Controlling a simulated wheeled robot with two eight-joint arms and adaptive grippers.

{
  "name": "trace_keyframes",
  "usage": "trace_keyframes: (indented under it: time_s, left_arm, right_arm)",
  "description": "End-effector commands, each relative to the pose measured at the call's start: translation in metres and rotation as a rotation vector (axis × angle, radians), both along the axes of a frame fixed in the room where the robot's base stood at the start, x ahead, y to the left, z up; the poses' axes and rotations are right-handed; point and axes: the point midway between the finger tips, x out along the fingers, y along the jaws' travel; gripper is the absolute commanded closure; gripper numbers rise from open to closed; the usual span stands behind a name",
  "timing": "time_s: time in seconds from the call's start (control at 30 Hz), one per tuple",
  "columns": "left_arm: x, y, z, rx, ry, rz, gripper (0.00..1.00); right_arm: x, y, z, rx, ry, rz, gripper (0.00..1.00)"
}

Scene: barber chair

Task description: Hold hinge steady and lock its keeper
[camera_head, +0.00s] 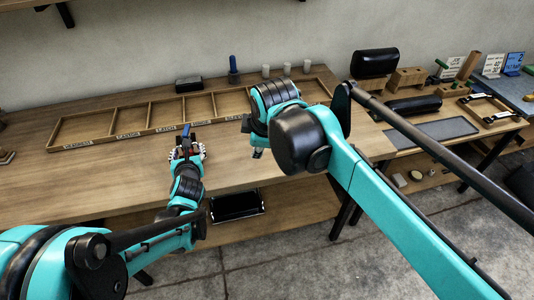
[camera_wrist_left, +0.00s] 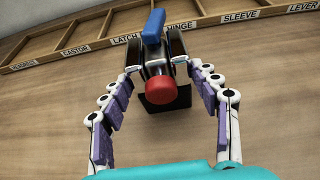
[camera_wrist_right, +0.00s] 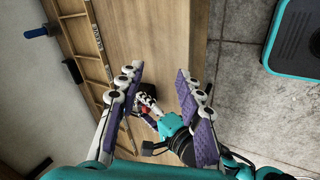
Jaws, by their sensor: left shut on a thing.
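The hinge is a dark metal piece with a red knob (camera_wrist_left: 161,90), a blue lever (camera_wrist_left: 153,27) and a dark base plate (camera_wrist_left: 182,97), on the wooden bench. My left gripper (camera_wrist_left: 160,66) is shut on its sides, with the red knob facing the wrist camera. In the head view the left gripper (camera_head: 187,148) stands at the hinge, whose blue lever (camera_head: 186,130) shows above the fingers. My right gripper (camera_wrist_right: 157,78) is open and empty, its fingers spread above the bench. In the head view its arm hides most of it. The keeper cannot be told apart clearly.
A divided wooden tray (camera_head: 118,136) with labelled compartments runs along the bench back. A blue peg-like piece (camera_head: 233,70) and pale cylinders stand behind it. A black tray (camera_head: 237,205) lies on the lower shelf. A second bench with tools stands at right.

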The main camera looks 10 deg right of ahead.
Motion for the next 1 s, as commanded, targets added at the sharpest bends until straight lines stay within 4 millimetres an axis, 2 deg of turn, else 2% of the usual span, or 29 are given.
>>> trace_keyframes:
  time_s: [0.1, 0.23, 0.63, 0.77, 0.9, 1.0]
  left_arm:
    - [0.0, 0.0, 0.0, 0.0, -0.001, -0.001, 0.96]
    - [0.0, 0.0, 0.001, 0.0, -0.001, -0.001, 0.96]
    - [0.0, 0.0, 0.001, 0.0, -0.001, -0.001, 0.96]
    - [0.0, 0.0, 0.001, 0.0, -0.001, -0.001, 0.96]
    - [0.0, 0.0, 0.001, 0.0, -0.001, -0.001, 0.96]
    - [0.0, 0.0, 0.001, 0.0, -0.001, -0.001, 0.96]
  right_arm:
    - [-0.015, -0.01, -0.008, 0.056, -0.005, -0.101, 0.64]
    - [-0.024, -0.016, -0.015, 0.099, -0.009, -0.175, 0.64]
    - [-0.029, -0.018, -0.018, 0.123, -0.011, -0.218, 0.64]
    - [-0.029, -0.018, -0.018, 0.123, -0.011, -0.217, 0.3]
    - [-0.025, -0.017, -0.016, 0.124, -0.007, -0.214, 0.28]
    - [-0.013, -0.011, -0.007, 0.129, 0.011, -0.204, 0.28]
